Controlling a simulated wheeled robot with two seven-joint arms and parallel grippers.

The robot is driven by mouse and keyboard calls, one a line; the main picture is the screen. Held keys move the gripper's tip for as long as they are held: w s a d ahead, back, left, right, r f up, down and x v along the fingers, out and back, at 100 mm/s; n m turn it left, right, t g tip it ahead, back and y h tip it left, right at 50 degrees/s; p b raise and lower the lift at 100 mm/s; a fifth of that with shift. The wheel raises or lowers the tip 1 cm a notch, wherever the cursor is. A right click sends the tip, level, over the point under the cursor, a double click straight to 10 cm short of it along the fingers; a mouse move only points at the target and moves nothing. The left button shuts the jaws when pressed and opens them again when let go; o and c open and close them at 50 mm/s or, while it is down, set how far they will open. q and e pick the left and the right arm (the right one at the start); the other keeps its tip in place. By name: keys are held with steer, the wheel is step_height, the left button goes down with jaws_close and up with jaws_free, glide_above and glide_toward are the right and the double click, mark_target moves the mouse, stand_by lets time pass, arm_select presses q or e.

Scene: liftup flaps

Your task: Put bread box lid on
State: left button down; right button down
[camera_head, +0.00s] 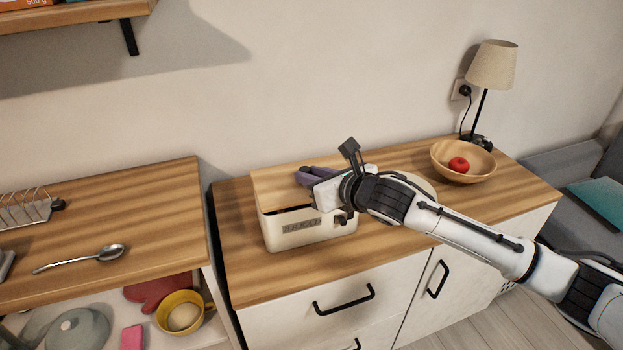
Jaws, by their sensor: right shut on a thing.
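The cream bread box (300,235), with a dark "BREAD" label on its front, stands on the wooden top of the white cabinet. Its wooden lid (277,183) lies over the box and looks tilted, with a dark gap showing along the front edge. My right gripper (312,178) is over the lid's right part, shut on the lid; its purple fingers show, but the exact contact is hard to see. The gripper and wrist hide the right side of the box and lid. My left gripper is not in view.
A wooden bowl (482,174) with a red fruit (458,165) and a lamp (493,66) stand at the right. A round pale plate is partly behind my forearm. A spoon (85,258) and a rack (24,209) lie on the left counter. The cabinet top in front is clear.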

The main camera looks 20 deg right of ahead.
steer(key=shift+f, duration=0.3)
steer(key=shift+f, duration=0.15)
steer(key=c, duration=1.5)
jaws_free()
steer(key=shift+f, duration=0.15)
steer(key=shift+c, duration=0.2)
